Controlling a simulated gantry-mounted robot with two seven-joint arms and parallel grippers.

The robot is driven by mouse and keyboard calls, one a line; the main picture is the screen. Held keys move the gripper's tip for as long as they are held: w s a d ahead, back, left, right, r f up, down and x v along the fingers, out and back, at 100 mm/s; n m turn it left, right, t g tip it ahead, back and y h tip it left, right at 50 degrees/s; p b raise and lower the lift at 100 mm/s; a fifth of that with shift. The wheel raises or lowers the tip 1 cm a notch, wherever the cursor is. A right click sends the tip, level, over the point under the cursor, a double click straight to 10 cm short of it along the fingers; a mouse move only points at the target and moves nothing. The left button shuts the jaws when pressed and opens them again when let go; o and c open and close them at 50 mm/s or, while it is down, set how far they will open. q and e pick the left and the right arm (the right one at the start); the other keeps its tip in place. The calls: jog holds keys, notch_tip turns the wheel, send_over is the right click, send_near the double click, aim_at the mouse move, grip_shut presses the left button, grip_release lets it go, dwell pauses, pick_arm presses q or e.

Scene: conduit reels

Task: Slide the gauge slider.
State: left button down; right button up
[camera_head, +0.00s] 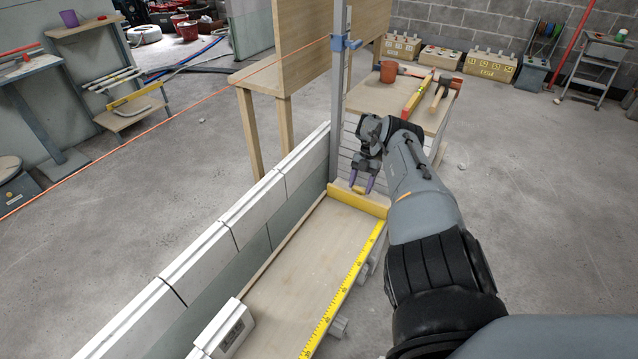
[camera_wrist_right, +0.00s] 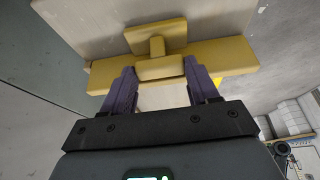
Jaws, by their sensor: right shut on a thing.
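The yellow gauge slider (camera_head: 345,196) lies across the far end of a wooden board (camera_head: 300,260), close to the grey post. A yellow measuring scale (camera_head: 345,290) runs along the board's right edge. My right gripper (camera_head: 362,188) reaches down to the slider from above. In the right wrist view, its purple fingers (camera_wrist_right: 160,84) stand on both sides of the slider's small yellow grip block (camera_wrist_right: 160,68) and are shut on it. The slider's wide crossbar (camera_wrist_right: 228,57) extends past both fingers. My left gripper is not in view.
A white block wall (camera_head: 235,215) runs along the board's left side. A white box-like device (camera_head: 228,330) sits at the board's near left. A grey post (camera_head: 338,110) with a blue clamp (camera_head: 345,42) rises at the far end. A wooden bench (camera_head: 430,115) holds tools behind my arm.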

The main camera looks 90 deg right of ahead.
jog(key=o, duration=1.2)
jog(key=shift+s+f, duration=0.15)
jog(key=shift+f, duration=0.05)
jog(key=o, duration=0.3)
jog(key=shift+d+r, duration=0.1)
jog(key=shift+d, duration=0.1)
jog(key=shift+r, duration=0.1)
jog(key=shift+d+r, duration=0.1)
jog(key=shift+r, duration=0.4)
jog(key=p+v, duration=0.2)
jog(key=v, duration=0.7)
jog(key=shift+d+r, duration=0.2)
jog(key=shift+r, duration=0.1)
